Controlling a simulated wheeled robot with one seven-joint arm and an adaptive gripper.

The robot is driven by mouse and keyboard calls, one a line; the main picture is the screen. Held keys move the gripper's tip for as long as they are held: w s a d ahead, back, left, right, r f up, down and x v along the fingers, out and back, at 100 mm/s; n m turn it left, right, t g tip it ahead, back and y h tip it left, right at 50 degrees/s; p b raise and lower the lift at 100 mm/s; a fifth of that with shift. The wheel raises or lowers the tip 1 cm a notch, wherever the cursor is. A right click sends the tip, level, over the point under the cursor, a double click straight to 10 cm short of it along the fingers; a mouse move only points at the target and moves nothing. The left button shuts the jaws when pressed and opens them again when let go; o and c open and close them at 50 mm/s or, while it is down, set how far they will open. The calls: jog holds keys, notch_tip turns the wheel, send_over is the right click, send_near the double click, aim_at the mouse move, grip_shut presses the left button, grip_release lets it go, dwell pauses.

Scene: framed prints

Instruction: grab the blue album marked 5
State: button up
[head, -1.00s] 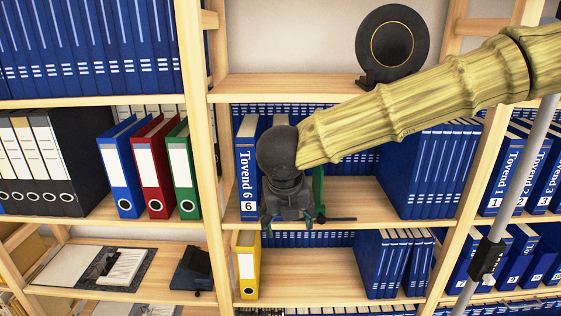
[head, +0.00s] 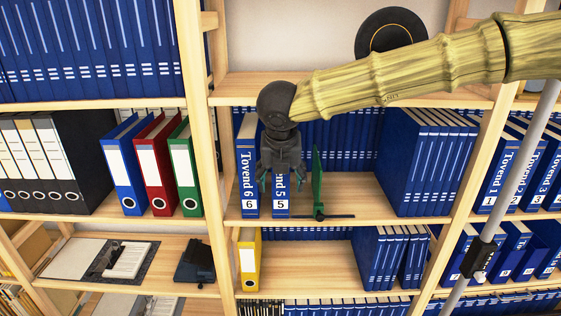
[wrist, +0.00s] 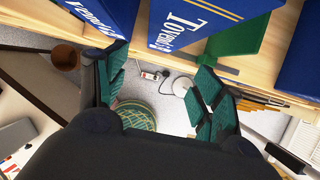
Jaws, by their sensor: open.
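The blue album marked 5 (head: 281,206) stands upright on the middle shelf, with "5" on its white label; my gripper hides its upper spine. In the wrist view the blue album (wrist: 200,18) shows at the top, beyond the fingertips. My gripper (head: 282,183) is in front of this album in the head view. Its green-padded fingers (wrist: 160,78) are spread with nothing between them in the wrist view. I cannot tell whether any finger touches the album.
Blue album 6 (head: 248,175) stands just left of album 5. A green bookend (head: 318,190) stands just right, with bare shelf (head: 350,195) beyond it. More blue volumes (head: 425,165) stand farther right. A shelf board (head: 290,88) runs above. A yellow binder (head: 249,265) is below.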

aim_at(281, 177)
jog(key=shift+w+r, duration=0.1)
jog(key=shift+w, duration=0.3)
jog(key=w+p, duration=0.1)
jog(key=w, duration=0.1)
jog(key=shift+w+p, duration=0.3)
jog(key=shift+p+x, duration=0.3)
jog(key=shift+x, duration=0.8)
jog(key=shift+w+f, duration=0.35)
jog(key=shift+f, duration=0.15)
jog(key=shift+c, duration=0.2)
grip_shut()
jog(key=shift+r, duration=0.1)
